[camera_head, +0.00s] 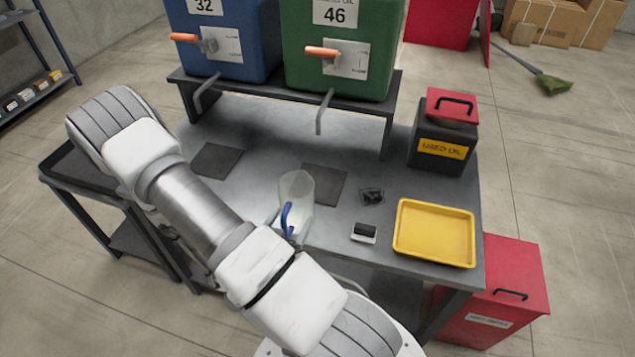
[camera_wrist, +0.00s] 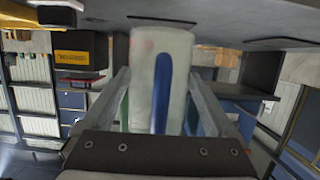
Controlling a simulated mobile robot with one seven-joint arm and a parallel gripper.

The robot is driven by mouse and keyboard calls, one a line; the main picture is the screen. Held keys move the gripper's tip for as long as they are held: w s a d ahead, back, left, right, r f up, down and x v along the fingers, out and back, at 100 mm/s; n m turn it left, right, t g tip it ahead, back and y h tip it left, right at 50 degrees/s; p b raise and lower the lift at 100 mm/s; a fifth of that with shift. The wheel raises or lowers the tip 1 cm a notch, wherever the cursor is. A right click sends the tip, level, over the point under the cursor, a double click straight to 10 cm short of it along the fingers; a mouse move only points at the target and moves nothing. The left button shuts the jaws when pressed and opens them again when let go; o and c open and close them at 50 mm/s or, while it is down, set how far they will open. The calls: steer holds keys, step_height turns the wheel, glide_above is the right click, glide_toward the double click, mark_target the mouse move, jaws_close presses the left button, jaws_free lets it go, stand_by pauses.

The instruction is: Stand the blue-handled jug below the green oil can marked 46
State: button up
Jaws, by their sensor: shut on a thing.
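The jug (camera_head: 298,188) is clear and whitish with a blue handle (camera_head: 287,220). It appears upright at the near side of the table, overlapping the left edge of the right dark mat in the head view. In the wrist view the jug (camera_wrist: 143,58) is between the fingers of my gripper (camera_wrist: 158,85), which is shut on it, the blue handle facing the camera. I cannot tell whether its base touches the table. The green oil can (camera_head: 345,70) marked 46 sits on the rack behind, its bent spout (camera_head: 322,112) hanging beyond the jug. My arm hides most of the gripper in the head view.
A blue can (camera_head: 225,50) marked 32 stands left of the green one. Dark mats lie on the table at left (camera_head: 217,160) and right (camera_head: 328,178). A yellow tray (camera_head: 435,262), a used oil can (camera_head: 440,158) and small dark items are to the right.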

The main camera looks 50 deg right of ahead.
mark_target(303, 196)
steer(key=b+x, duration=0.3)
steer(key=r+b+x, duration=0.1)
steer(key=b+x, duration=0.1)
steer(key=x, duration=0.1)
steer(key=r+b+x, duration=0.1)
steer(key=b+x, duration=0.2)
steer(key=shift+w+d+b, duration=0.1)
steer(key=shift+d+b, duration=0.2)
steer(key=shift+p+x, duration=0.7)
steer(key=shift+x, duration=3.95)
steer(key=shift+f+b, duration=0.3)
steer(key=o, duration=1.1)
steer(key=shift+r, duration=0.1)
steer(key=shift+o, duration=0.2)
steer(key=shift+r, duration=0.1)
